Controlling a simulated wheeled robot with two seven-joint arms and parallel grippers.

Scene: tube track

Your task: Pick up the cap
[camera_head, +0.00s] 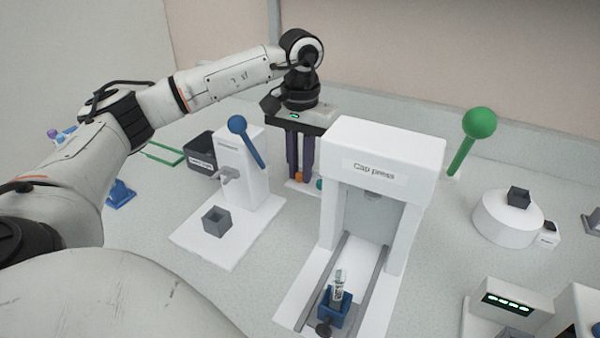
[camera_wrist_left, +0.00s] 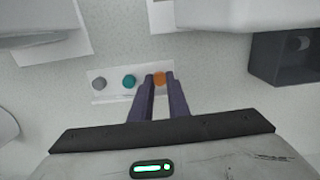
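An orange cap (camera_wrist_left: 160,79) is in a row with a teal cap (camera_wrist_left: 129,81) and a grey cap (camera_wrist_left: 99,83) on a white strip (camera_wrist_left: 112,97). The orange cap (camera_head: 299,176) and teal cap (camera_head: 320,184) also show in the head view. My left gripper (camera_wrist_left: 160,77) points down at the strip, with its dark fingers a little apart, one on either side of the orange cap. The gap looks about as wide as the cap. I cannot tell whether the fingers press on it. My right gripper is not in view.
The white cap press (camera_head: 385,150) stands close to the right of my left gripper, with a tube (camera_head: 338,286) in a blue holder (camera_head: 334,310) on its rails. A white device with a blue-knobbed lever (camera_head: 238,124) stands to the left. A green-knobbed lever (camera_head: 480,123) is farther right.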

